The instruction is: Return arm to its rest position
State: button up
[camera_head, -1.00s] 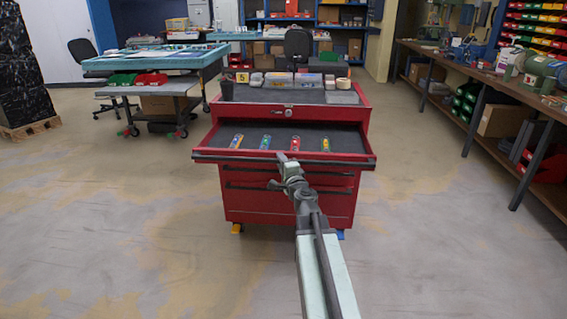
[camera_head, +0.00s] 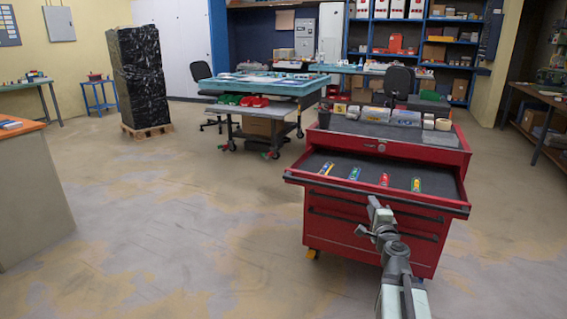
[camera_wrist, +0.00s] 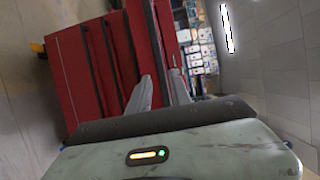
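My gripper (camera_head: 374,205) is in front of the open top drawer (camera_head: 300,174) of a red tool cabinet, at the end of my extended arm in the head view. The red cabinet (camera_wrist: 75,85) appears sideways behind the fingers.
Small boxes and a black cup (camera_head: 324,118) stand on the cabinet top. A blue-topped workbench (camera_head: 262,84) is behind it to the left. A black wrapped stack (camera_head: 140,80) and an orange-topped counter (camera_head: 25,190) are further left. The floor between is clear.

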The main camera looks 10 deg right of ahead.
jog(key=w+a+f+n+y, duration=0.1)
jog(key=a+n+y, duration=0.2)
jog(key=a, duration=0.5)
jog(key=w+a+f+n+g+y, duration=0.1)
jog(key=w+a+n+y, duration=0.15)
jog(key=a, duration=0.55)
jog(key=a+f+n+y, duration=0.1)
jog(key=a+n+y, duration=0.15)
jog(key=a, duration=0.55)
jog(key=s+a+f+n+g+y, duration=0.2)
jog(key=s+a+f+n+g, duration=0.2)
jog(key=a+f+n+g, duration=0.5)
jog(key=s+a+f+n+g+h, duration=0.2)
jog(key=s+a+f, duration=0.1)
jog(key=s+f, duration=0.4)
jog(key=s+d+f+n+g+h, duration=0.1)
jog(key=s+d+f+g+h, duration=0.35)
jog(key=s+d, duration=0.35)
jog(key=s+r+g+p, duration=0.1)
jog(key=s+r+p, duration=0.2)
jog(key=r+p, duration=2.5)
jog(key=shift+r+p, duration=0.25)
jog(key=shift+p, duration=0.15)
jog(key=shift+d, duration=0.15)
